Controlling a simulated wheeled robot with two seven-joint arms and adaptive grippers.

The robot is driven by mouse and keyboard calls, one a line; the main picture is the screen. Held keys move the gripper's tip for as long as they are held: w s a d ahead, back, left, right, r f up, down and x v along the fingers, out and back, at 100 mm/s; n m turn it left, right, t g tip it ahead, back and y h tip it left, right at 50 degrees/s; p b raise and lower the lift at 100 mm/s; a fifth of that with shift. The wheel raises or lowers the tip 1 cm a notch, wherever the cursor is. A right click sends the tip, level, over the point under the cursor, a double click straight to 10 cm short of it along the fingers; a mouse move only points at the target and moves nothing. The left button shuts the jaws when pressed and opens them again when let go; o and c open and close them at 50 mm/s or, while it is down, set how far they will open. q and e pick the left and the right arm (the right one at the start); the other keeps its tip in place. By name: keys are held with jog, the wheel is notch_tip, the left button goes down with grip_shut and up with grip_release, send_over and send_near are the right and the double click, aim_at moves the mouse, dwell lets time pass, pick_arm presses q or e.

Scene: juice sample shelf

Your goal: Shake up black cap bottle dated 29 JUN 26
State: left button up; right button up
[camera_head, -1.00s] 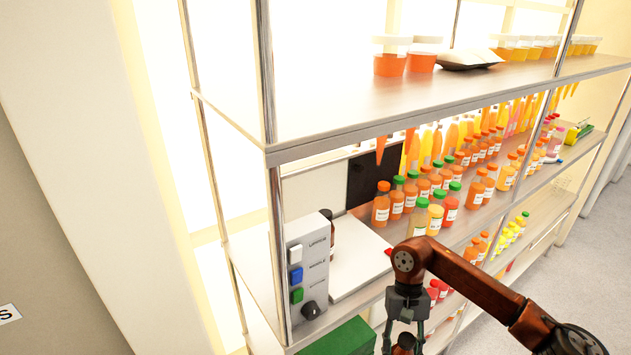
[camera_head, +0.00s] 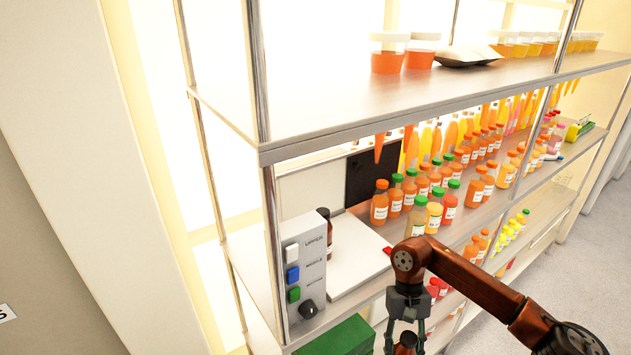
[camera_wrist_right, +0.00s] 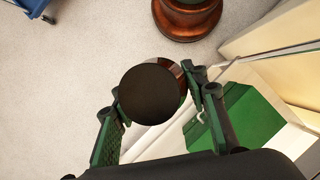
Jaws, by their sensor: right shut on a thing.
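My right gripper (camera_head: 405,325) hangs low in front of the shelf in the head view, shut on a dark bottle (camera_head: 405,342) cut off by the lower edge. In the right wrist view, the fingers of this gripper (camera_wrist_right: 160,105) flank the bottle, whose round black cap (camera_wrist_right: 152,93) faces the camera. A strip of its reddish-brown side shows behind the cap. Its date is not visible. Another dark bottle with a black cap (camera_head: 325,228) stands upright on the white plate beside the control box. Its date cannot be read. My left gripper is not in view.
A grey control box (camera_head: 305,265) with white, blue and green buttons and a black knob stands at the shelf's left end. The white plate (camera_head: 355,275) lies beside it. Several juice bottles (camera_head: 420,210) fill the middle shelf. A green box (camera_head: 340,338) sits below.

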jog(key=w+d, duration=0.3)
jog(key=d, duration=0.1)
jog(key=s+a, duration=0.2)
jog(key=a, duration=0.1)
jog(key=s+a, duration=0.1)
jog(key=shift+s+a+r, duration=0.1)
jog(key=shift+s+a, duration=0.15)
jog(key=shift+a, duration=0.1)
jog(key=shift+s+a+r, duration=0.1)
jog(key=shift+a+r, duration=0.05)
jog(key=shift+a, duration=0.4)
jog(key=shift+d, duration=0.45)
jog(key=shift+a, duration=0.3)
jog(key=shift+d, duration=0.1)
